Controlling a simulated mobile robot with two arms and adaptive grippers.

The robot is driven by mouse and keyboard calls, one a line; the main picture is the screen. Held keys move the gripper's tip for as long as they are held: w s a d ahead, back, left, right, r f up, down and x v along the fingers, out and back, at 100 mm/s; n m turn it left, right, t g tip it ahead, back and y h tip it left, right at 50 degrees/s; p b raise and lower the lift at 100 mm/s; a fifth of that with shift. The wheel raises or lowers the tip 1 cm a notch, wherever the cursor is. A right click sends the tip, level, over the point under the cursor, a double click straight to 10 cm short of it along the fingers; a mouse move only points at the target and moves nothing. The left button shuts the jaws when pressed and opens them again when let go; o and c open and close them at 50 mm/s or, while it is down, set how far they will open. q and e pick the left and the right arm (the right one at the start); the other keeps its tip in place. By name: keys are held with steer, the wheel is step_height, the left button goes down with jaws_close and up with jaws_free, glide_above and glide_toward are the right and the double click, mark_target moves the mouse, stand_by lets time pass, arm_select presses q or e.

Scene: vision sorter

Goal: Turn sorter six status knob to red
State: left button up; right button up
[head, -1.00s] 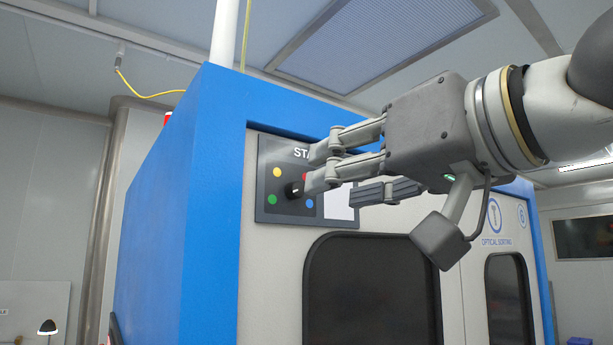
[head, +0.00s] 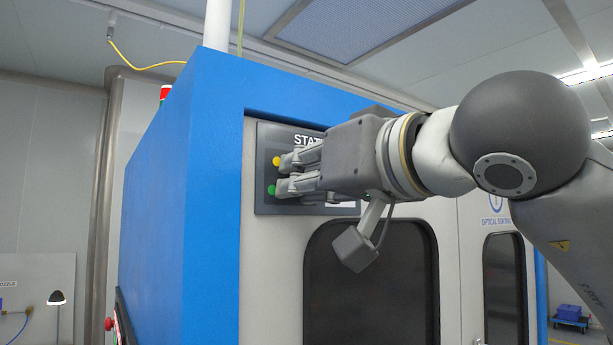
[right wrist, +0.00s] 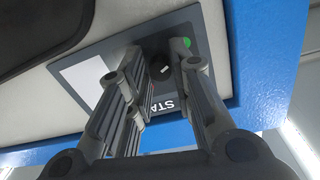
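The dark status panel (head: 262,140), with part of a "STATUS" label, is on the front of the blue and grey sorter (head: 205,180). Its yellow dot (head: 276,161) and green dot (head: 271,189) show in the head view; the other dots are hidden by my right gripper (head: 283,173). In the right wrist view, the black knob (right wrist: 160,68) with a small white mark lies between the spread fingers of my right gripper (right wrist: 163,64). Contact with the knob cannot be told. The green dot (right wrist: 187,42) shows beside a finger. My left gripper is out of view.
A dark window (head: 370,280) is below the panel. A red signal light (head: 165,92) is behind the sorter, and a red button (head: 108,324) is on its left side. A blue cart (head: 569,315) stands far right on the floor.

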jaws_close()
steer(key=shift+f+m+g+y+b, duration=0.1)
steer(key=shift+m+g+y+b, duration=0.15)
steer(key=shift+m+b, duration=5.5)
steer(key=shift+m+g+y+b, duration=0.25)
steer(key=shift+m+b, duration=1.55)
steer(key=shift+m, duration=7.75)
steer(key=shift+w+m, duration=0.1)
steer(key=shift+m, duration=0.2)
